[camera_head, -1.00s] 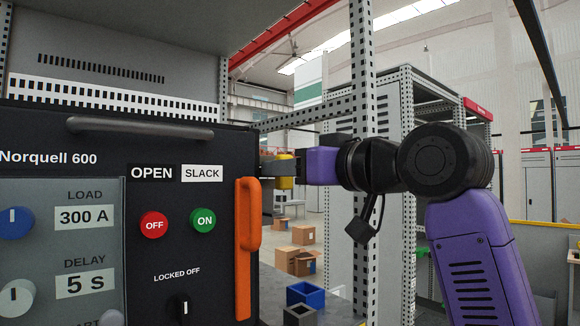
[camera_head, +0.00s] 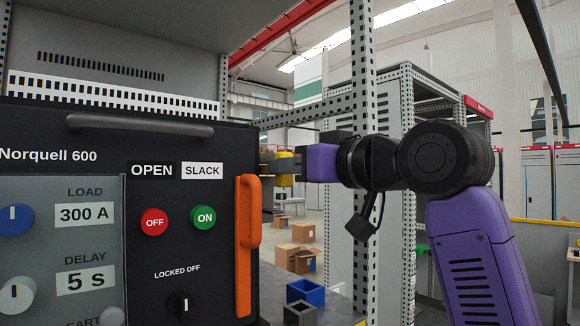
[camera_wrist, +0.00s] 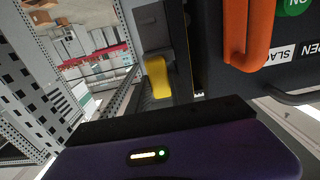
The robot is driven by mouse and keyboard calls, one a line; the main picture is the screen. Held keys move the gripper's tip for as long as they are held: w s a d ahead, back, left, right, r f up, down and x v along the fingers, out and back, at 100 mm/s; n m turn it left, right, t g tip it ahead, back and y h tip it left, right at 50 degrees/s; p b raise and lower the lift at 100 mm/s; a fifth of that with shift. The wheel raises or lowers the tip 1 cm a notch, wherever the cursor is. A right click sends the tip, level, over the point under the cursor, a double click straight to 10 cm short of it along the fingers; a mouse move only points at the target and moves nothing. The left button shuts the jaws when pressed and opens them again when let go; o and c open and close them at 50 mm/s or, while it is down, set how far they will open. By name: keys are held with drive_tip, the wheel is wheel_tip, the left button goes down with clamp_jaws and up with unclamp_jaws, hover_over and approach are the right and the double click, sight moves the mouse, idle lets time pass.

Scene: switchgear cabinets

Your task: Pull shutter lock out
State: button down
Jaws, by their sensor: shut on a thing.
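The yellow piece, which I take to be the shutter lock (camera_head: 286,156), shows just right of the black breaker panel's edge. It also shows in the wrist view (camera_wrist: 158,82), beside the panel's side. My gripper (camera_head: 284,167) comes in from the right, level, and is shut on the yellow piece. A grey finger crosses in front of it. In the wrist view my gripper (camera_wrist: 156,62) hides part of the piece, and how it joins the cabinet cannot be made out.
An orange handle (camera_head: 245,245) stands upright on the breaker panel (camera_head: 190,250), close left of my gripper. A perforated upright (camera_head: 362,90) rises behind my wrist. Blue and grey open bins (camera_head: 304,293) sit below. Cardboard boxes lie on the floor beyond.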

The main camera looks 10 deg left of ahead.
idle(0.7)
drive_tip(key=b+v, duration=0.1)
drive_tip(key=v, duration=0.3)
drive_tip(key=c, duration=1.2)
unclamp_jaws()
drive_tip(key=shift+o, duration=0.2)
drive_tip(key=shift+s+d, duration=0.1)
drive_tip(key=b+v, duration=0.3)
drive_tip(key=v, duration=0.4)
drive_tip(key=shift+s+d, duration=0.25)
drive_tip(key=shift+d, duration=0.05)
